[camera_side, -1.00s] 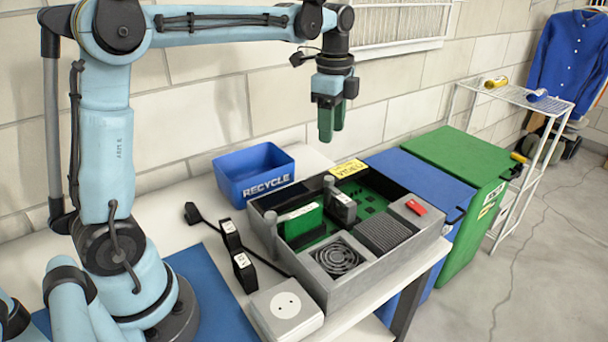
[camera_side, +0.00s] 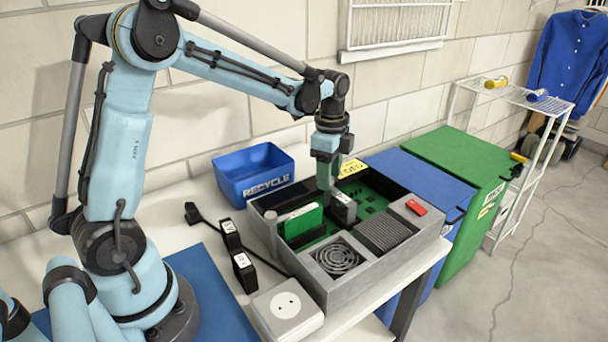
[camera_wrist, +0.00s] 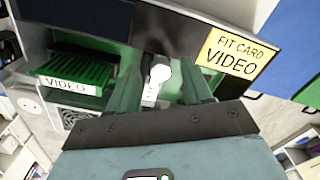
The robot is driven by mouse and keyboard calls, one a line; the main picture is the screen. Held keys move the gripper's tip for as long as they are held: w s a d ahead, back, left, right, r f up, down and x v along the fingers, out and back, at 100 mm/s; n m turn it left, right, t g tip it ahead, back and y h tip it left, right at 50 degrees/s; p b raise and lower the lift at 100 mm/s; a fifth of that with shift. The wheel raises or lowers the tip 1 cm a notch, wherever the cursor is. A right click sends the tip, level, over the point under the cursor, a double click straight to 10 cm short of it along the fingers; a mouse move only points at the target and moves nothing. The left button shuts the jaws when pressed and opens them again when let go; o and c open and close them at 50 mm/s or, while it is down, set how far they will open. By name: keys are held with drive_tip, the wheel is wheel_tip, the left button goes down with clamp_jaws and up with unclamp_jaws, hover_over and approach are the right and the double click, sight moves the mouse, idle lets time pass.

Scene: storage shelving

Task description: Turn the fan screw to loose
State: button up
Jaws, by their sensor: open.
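The open grey computer case (camera_side: 326,290) stands on the white table, with the round fan grille (camera_side: 338,258) in its front corner. The fan also shows at the left of the wrist view (camera_wrist: 72,117). One grey upright post (camera_side: 271,230) stands at the case's left side. My gripper (camera_side: 325,182) points down over the back of the case, its green fingers apart. In the wrist view a pale round-headed post (camera_wrist: 160,75) shows between the open fingers, with no grip on it visible. I cannot tell which post is the fan screw.
A green card (camera_side: 300,220) and a grey-black block (camera_side: 343,208) stand inside the case close to my gripper. A blue recycle bin (camera_side: 254,175) is behind left. A yellow label (camera_wrist: 236,53) marked video is on the case's back edge.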

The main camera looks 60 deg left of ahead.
clamp_jaws()
drive_tip(key=shift+n, duration=0.3)
drive_tip(key=n, duration=0.3)
drive_tip(key=shift+n, duration=0.4)
drive_tip(key=n, duration=0.4)
drive_tip(key=shift+n, duration=0.3)
drive_tip(key=n, duration=0.4)
drive_tip(key=shift+w, duration=0.1)
drive_tip(key=n, duration=0.4)
drive_tip(key=shift+n, duration=0.3)
